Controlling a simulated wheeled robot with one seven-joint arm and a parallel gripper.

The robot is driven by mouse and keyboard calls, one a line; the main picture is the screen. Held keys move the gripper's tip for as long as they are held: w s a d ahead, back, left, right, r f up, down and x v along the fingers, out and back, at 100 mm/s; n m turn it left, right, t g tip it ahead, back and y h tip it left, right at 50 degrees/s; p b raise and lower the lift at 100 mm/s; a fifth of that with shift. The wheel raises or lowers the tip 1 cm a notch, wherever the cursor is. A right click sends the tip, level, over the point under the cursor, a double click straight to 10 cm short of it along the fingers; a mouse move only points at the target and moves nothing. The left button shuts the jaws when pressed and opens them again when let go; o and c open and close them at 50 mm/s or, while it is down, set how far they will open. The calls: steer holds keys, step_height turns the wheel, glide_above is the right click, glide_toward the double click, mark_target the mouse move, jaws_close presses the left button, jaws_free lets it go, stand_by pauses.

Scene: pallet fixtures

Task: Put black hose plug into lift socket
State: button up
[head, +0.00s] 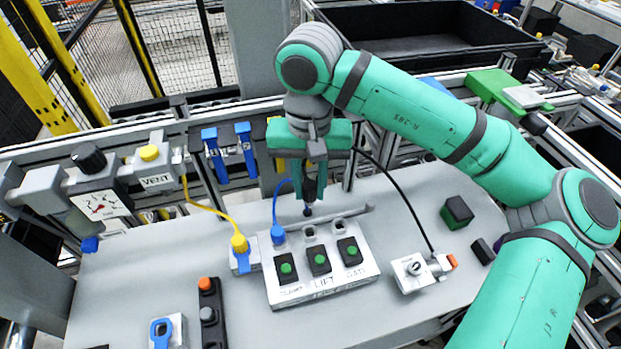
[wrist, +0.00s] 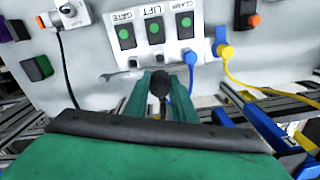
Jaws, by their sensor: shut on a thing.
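The white socket panel (head: 322,290) stands mid-table with green buttons labelled CLAMP, LIFT and GATE. The lift socket (head: 309,230) is the middle one of its back row and looks empty. The gate socket (head: 338,225) to its right also looks empty. A blue plug (head: 277,234) sits at the clamp socket. My gripper (head: 308,178) is shut on the black hose plug (head: 308,196), which points down behind the panel, apart from the lift socket. In the wrist view the black plug (wrist: 160,84) shows between my fingers, and the panel (wrist: 137,12) lies beyond it.
A blue hose (head: 274,205) runs close to the left of my gripper. A yellow plug (head: 239,243) stands left of the panel. Blue hooks (head: 246,150) hang on the rear rail.

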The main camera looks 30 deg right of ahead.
steer(key=shift+f, duration=5.25)
steer(key=shift+f, duration=1.4)
steer(key=o, duration=1.1)
steer(key=shift+o, duration=0.2)
steer(key=shift+r, duration=0.1)
step_height(320, 180, up, 11)
steer(key=shift+f, duration=0.2)
steer(key=shift+w, duration=0.1)
